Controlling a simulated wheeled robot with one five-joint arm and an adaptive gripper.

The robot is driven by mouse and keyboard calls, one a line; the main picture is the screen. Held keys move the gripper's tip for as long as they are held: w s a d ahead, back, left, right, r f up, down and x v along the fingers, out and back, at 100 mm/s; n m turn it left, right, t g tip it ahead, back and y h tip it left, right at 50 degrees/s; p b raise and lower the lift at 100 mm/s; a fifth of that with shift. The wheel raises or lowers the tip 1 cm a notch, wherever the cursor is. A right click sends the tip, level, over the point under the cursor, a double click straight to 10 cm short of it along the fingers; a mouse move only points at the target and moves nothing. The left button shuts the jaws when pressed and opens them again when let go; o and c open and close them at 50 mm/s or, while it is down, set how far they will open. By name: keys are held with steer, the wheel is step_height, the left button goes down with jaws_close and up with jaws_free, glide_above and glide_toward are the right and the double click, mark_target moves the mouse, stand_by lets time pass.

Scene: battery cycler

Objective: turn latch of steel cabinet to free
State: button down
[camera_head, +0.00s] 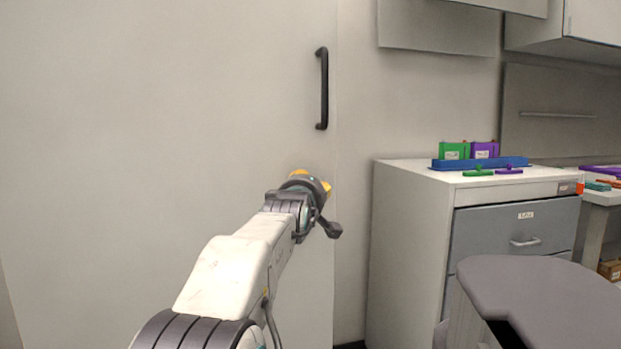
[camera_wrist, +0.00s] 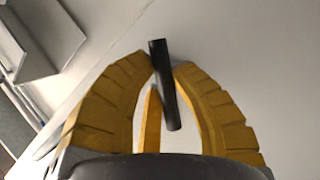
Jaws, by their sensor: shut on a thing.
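The steel cabinet's large pale door (camera_head: 150,120) fills the left of the head view and looks shut. A black upright pull handle (camera_head: 323,88) is near its right edge. My gripper (camera_head: 313,183) is at the door below this handle, and its yellow fingers hide the latch there. In the wrist view my gripper (camera_wrist: 163,66) is shut on the latch (camera_wrist: 168,95), a short black bar. The bar stands between the yellow fingers, nearly upright in that picture and slightly tilted. Its real angle on the door cannot be told from the head view.
A pale drawer unit (camera_head: 412,250) with grey drawers stands to the right, with a blue tray (camera_head: 440,164) and green and purple items on top. A grey rounded surface (camera_head: 545,300) is at the lower right. Wall cabinets (camera_head: 590,20) hang at the upper right.

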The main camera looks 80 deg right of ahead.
steer(key=shift+m+y+p, duration=0.7)
steer(key=shift+m+p, duration=0.8)
steer(key=shift+m, duration=0.2)
steer(key=c, duration=1)
jaws_free()
steer(key=shift+f, duration=0.1)
steer(key=a, duration=0.4)
steer(key=a+r, duration=0.1)
steer(key=a, duration=0.7)
steer(key=shift+w+r, duration=0.25)
steer(key=shift+r, duration=0.1)
